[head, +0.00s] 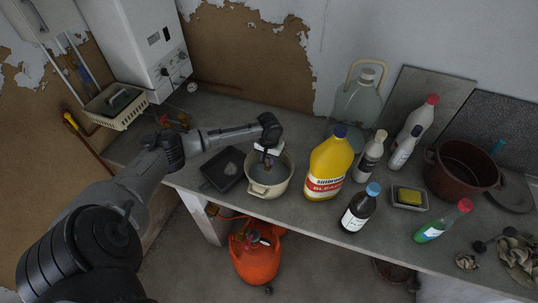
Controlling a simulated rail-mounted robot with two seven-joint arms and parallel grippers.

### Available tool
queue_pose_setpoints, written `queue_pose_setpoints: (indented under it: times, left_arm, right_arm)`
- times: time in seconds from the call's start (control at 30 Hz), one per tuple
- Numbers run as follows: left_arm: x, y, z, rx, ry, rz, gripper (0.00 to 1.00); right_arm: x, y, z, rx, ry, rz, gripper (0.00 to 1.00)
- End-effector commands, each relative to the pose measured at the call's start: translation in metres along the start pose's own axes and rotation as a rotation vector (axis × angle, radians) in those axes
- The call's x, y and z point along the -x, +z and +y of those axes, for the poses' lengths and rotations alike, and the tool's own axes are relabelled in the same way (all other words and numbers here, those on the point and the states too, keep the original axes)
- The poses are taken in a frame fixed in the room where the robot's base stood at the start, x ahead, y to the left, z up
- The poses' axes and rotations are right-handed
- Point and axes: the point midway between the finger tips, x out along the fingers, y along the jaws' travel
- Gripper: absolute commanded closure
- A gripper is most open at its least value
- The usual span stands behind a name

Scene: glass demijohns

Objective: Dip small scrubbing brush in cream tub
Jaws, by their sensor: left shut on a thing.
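The cream tub (268,192) stands near the front edge of the grey worktop and has small handles and a greyish inside. My left gripper (266,158) points down over the tub, with its tips within the rim outline. It is shut on a small dark thing, which I take to be the scrubbing brush; the gripper hides most of it. I cannot tell whether its lower end touches the tub's contents. My right gripper is not in view.
A black tray (222,170) sits left of the tub. A yellow bleach bottle (328,167) stands close on its right, with a dark blue-capped bottle (360,208) beyond. A glass demijohn (357,105) stands behind. An orange gas cylinder (258,258) is below the worktop.

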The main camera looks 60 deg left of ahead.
Motion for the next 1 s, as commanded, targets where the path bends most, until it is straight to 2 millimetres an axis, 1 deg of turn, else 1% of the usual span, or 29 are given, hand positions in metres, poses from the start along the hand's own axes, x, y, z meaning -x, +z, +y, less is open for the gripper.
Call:
queue_pose_setpoints:
  times: [0.03, 0.2, 0.5, 0.7, 1.0]
  left_arm:
    - [-0.007, 0.000, 0.000, 0.000, 0.000, -0.001, 0.96]
    - [-0.024, 0.000, 0.000, 0.001, 0.000, 0.000, 0.96]
    - [-0.049, 0.000, 0.000, 0.000, 0.001, 0.000, 0.96]
    - [-0.059, 0.000, 0.000, 0.001, 0.001, 0.000, 0.96]
    - [-0.065, 0.000, 0.000, 0.000, 0.000, 0.001, 0.96]
  right_arm:
    - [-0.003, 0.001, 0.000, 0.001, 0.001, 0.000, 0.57]
    - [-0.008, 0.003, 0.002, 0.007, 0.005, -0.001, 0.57]
    - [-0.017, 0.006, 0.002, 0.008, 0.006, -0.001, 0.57]
    - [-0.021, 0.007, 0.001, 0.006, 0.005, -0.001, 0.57]
    - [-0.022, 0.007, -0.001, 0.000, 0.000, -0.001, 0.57]
